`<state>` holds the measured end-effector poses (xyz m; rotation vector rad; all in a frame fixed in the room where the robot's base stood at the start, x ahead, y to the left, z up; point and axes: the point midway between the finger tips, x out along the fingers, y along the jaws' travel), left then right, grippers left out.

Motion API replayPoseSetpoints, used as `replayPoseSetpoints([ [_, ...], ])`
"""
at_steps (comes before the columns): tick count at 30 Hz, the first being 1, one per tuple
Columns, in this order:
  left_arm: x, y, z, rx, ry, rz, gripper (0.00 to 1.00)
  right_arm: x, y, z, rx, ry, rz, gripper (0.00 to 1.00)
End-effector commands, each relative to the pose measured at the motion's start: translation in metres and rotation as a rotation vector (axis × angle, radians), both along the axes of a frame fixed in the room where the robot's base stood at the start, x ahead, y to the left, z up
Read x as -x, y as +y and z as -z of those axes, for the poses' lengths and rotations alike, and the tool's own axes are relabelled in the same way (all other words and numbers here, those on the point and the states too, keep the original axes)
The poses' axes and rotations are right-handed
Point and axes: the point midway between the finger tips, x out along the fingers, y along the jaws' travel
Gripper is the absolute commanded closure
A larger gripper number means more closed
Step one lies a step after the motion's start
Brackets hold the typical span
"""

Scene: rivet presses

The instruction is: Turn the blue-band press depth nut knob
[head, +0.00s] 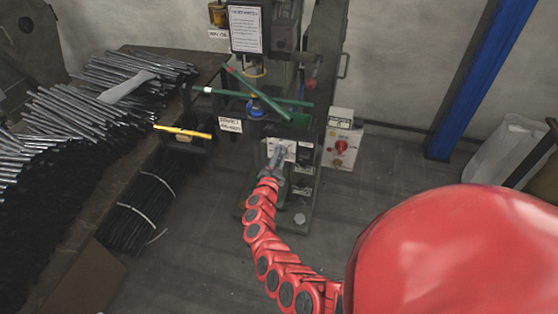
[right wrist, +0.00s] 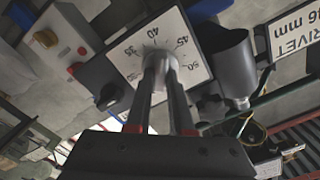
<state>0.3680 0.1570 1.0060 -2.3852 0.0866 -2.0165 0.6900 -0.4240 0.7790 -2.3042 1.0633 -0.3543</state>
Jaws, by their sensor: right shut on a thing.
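The press (head: 300,190) stands in the middle of the head view, with a blue band (head: 255,108) on its upper part. A white dial plate (head: 288,146) is on its front; in the right wrist view the plate (right wrist: 190,75) has marks including 35, 40, 45 and 50. The depth nut knob (right wrist: 156,52), round and grey, sits on this plate. My right gripper (right wrist: 158,68) is shut on the knob, one finger on each side; in the head view the gripper (head: 277,160) meets the plate and hides the knob. My left gripper is not in view.
A box with a red knob (head: 341,147) is right of the plate. Green bars (head: 270,100) cross above it. A yellow-handled tool (head: 183,131) and a bench with many metal rods (head: 80,115) are at left. A blue post (head: 480,80) stands at right. The floor between is clear.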

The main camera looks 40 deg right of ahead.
Motion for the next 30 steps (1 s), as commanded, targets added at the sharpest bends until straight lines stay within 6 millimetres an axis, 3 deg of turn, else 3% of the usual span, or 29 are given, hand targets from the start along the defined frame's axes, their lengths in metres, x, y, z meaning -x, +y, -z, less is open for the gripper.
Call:
replayPoseSetpoints([
  [7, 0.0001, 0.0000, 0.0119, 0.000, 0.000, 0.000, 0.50, 0.0004, -0.0003, 0.0030, -0.067, -0.075, -0.001, 1.00],
  [23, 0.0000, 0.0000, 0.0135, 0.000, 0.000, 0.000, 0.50, 0.0005, -0.0007, 0.0009, -0.087, -0.100, 0.000, 1.00],
  [24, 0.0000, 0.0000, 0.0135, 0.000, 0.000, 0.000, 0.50, 0.0005, -0.0007, 0.0009, -0.087, -0.100, 0.000, 0.77],
  [28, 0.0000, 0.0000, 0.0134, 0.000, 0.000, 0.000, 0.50, 0.0005, -0.0005, 0.0010, -0.087, -0.100, 0.000, 0.53],
  [30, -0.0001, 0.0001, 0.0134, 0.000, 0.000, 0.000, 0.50, 0.0004, -0.0005, 0.0011, -0.088, -0.100, -0.001, 0.50],
])
